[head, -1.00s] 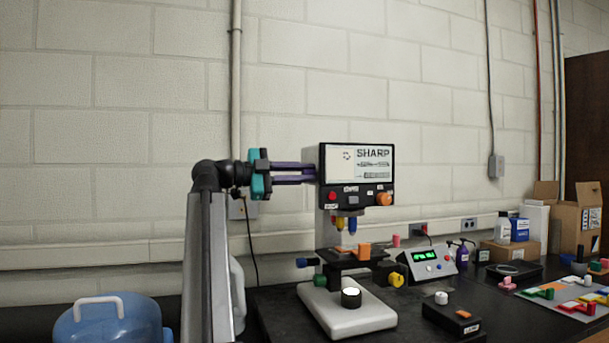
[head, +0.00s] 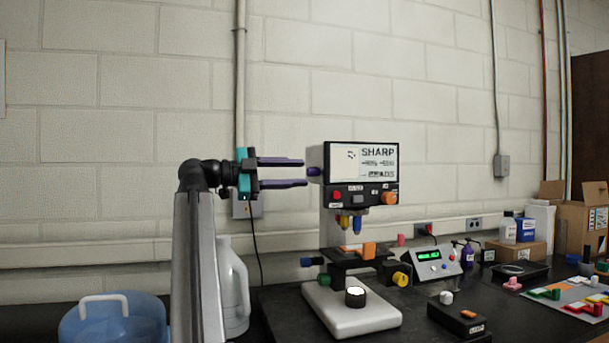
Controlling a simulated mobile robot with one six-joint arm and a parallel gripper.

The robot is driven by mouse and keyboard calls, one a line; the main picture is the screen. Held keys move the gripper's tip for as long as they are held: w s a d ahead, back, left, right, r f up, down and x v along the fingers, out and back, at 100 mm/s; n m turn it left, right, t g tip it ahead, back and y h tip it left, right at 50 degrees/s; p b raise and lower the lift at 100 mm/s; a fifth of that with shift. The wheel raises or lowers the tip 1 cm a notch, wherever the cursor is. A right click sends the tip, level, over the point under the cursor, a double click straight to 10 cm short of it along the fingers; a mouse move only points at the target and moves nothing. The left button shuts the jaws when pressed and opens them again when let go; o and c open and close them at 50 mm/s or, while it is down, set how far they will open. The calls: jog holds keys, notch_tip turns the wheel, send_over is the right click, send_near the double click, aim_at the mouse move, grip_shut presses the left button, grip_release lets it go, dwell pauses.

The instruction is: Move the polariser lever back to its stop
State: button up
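The microscope has a black head (head: 361,176) with a lit screen reading SHARP.
Below the head are coloured objectives (head: 350,223), a dark stage (head: 345,258) and a white base (head: 350,312). A control box (head: 432,263) and a black box (head: 458,318) stand to the right. A blue jug (head: 112,320) stands lower left. The wall side above my gripper is clear.

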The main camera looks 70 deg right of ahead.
jog(key=v, duration=0.9)
jog(key=shift+w+a, duration=0.15)
jog(key=shift+w, duration=0.05)
jog(key=shift+w, duration=0.1)
